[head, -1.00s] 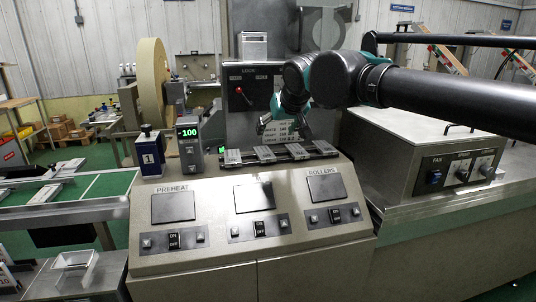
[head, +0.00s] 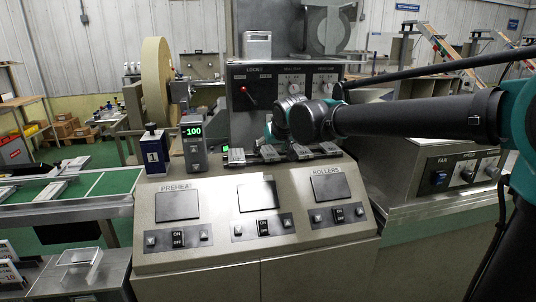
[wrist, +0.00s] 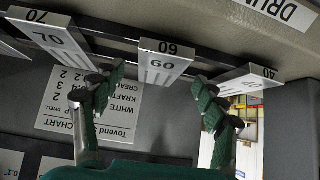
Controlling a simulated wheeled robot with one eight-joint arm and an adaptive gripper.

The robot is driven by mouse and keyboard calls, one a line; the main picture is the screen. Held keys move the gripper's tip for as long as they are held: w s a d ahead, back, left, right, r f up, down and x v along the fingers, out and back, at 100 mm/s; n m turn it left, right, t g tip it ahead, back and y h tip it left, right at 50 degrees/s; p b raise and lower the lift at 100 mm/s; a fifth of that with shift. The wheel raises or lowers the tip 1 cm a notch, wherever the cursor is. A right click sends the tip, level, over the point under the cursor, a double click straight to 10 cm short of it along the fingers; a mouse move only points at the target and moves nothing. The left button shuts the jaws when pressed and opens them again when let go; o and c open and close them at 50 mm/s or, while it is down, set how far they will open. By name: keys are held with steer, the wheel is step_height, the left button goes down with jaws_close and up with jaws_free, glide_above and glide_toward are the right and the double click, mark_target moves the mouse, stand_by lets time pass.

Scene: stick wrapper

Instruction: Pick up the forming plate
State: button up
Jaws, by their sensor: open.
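Several grey metal forming plates stand in a row on the sloped console top in the head view, among them one at the left end (head: 237,157). In the wrist view three show upside down, marked 70 (wrist: 52,37), 60 (wrist: 160,62) and 40 (wrist: 247,80). My gripper (wrist: 158,82) is open and empty, its green fingertips on either side of the 60 plate's near end. The right fingertip lies between the 60 and 40 plates. I cannot tell if either finger touches a plate. In the head view my wrist hides the fingers.
A white chart card (wrist: 90,112) lies behind the plates in the wrist view. On the console stand a display box (head: 194,145) and a blue block marked 1 (head: 154,152).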

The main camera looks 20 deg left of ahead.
steer(key=shift+w+a+f, duration=0.2)
steer(key=shift+w+f, duration=0.1)
steer(key=shift+f, duration=0.1)
steer(key=c, duration=1.5)
steer(key=shift+r, duration=0.15)
